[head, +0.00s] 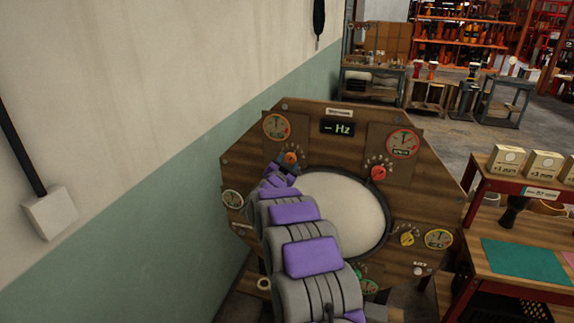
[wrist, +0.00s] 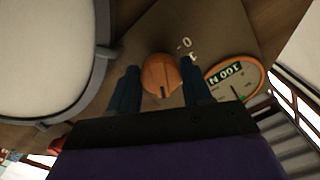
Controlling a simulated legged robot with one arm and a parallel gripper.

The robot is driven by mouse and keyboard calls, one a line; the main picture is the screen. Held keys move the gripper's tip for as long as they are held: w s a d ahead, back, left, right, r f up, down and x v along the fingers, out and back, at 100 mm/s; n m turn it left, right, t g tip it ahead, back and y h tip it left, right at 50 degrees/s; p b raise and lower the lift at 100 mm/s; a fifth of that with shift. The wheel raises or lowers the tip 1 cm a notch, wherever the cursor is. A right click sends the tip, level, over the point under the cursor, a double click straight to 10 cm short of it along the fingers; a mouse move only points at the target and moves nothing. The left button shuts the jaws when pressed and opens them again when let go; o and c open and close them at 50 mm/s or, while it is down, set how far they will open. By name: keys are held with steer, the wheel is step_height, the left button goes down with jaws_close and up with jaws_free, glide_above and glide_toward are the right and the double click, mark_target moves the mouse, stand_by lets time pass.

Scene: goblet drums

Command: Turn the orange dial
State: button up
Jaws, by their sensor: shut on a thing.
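The orange dial (head: 291,158) is on the upper left of the wooden octagonal panel (head: 300,112), below an orange-rimmed gauge (head: 276,126). In the wrist view the orange dial (wrist: 160,76) sits between the two fingers of my gripper (wrist: 160,84), with a dark pointer line on its face. My gripper (head: 283,168) is shut on the dial. White scale marks show beside it, partly hidden by a finger. The orange-rimmed gauge (wrist: 234,84) reads "100 N" in the wrist view. A small display (head: 338,128) shows "– Hz".
A round pale drumhead (head: 345,210) fills the panel's middle, close to my arm. A red dial (head: 378,173) and a yellow dial (head: 407,239) sit at its right. A wall (head: 130,190) stands left; a red-framed bench (head: 515,190) stands right.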

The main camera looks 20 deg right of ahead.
steer(key=o, duration=1)
steer(key=shift+o, duration=0.2)
steer(key=shift+s, duration=0.1)
steer(key=p+v, duration=0.2)
steer(key=v, duration=1.5)
steer(key=shift+a, duration=0.2)
steer(key=shift+f, duration=0.1)
